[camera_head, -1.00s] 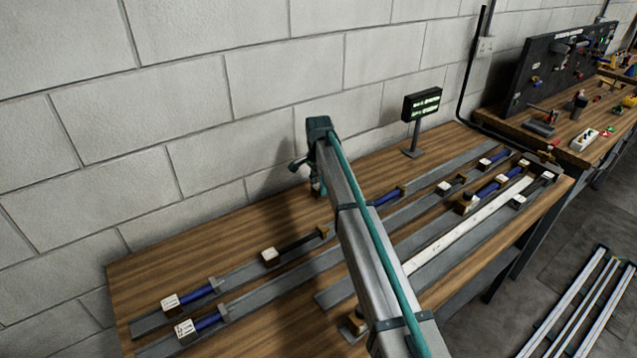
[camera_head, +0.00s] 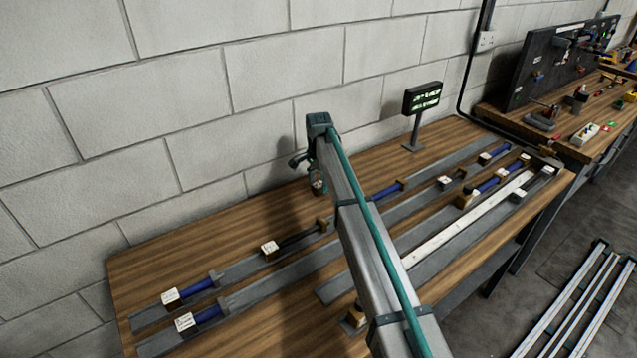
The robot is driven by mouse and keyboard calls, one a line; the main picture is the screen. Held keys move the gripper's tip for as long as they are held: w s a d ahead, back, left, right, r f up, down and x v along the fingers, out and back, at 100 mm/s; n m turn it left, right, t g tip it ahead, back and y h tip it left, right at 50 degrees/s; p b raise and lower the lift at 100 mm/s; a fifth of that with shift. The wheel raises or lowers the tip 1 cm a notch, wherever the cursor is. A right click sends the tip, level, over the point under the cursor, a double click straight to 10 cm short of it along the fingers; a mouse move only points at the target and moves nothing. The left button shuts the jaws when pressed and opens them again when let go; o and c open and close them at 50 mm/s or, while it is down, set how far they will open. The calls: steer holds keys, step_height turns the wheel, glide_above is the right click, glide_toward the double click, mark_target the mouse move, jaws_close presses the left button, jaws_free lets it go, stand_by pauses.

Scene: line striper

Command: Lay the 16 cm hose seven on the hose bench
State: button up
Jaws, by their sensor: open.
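Blue and dark hose pieces lie along grey rails on the wooden hose bench (camera_head: 250,225). One blue hose (camera_head: 195,289) and another blue hose (camera_head: 208,315) are at the near left, each beside a white label block. A blue hose (camera_head: 385,193) lies behind my arm, and another (camera_head: 488,184) lies at the right. A dark hose (camera_head: 298,238) lies mid-left. The labels are too small to read, so I cannot tell which is hose seven. My gripper (camera_head: 317,186) hangs above the back of the bench, small and partly hidden by my arm. It is open, with no hose visible in it.
A small display (camera_head: 422,98) on a post stands at the back of the bench. A long white strip (camera_head: 465,222) lies near the front edge. A second bench (camera_head: 550,125) with tools and a dark pegboard stands at the right. Bare wood lies along the wall.

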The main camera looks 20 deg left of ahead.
step_height(320, 180, up, 12)
stand_by(0.6)
